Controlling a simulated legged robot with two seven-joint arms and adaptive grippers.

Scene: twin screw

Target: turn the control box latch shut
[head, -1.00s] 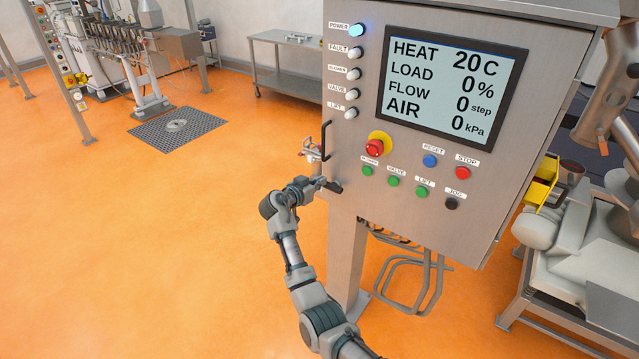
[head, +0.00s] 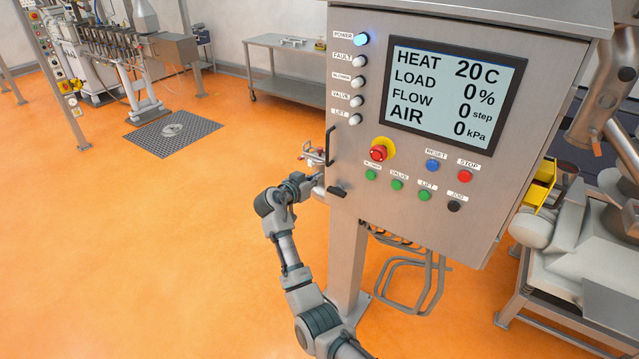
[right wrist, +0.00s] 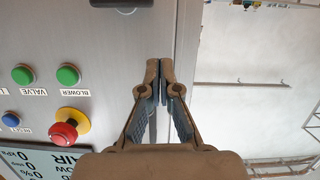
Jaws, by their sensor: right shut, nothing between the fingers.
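The control box (head: 480,185) stands upright in front of me. Its dark latch (head: 338,191) sits at the lower left of the box front and lies nearly level in the head view. In the right wrist view the latch (right wrist: 120,3) is cut off by the top edge. My right gripper (head: 314,182) is just left of the latch, by the box's left edge, and appears apart from it. In the right wrist view its fingers (right wrist: 160,70) are shut together with nothing between them. My left gripper is not in view.
A dark bar handle (head: 330,146) sits above the latch. A red emergency knob (head: 379,153) and several buttons are on the panel right of it, under a lit screen (head: 455,90). A metal post (head: 347,265) is below the box. Orange floor (head: 150,250) is open at left.

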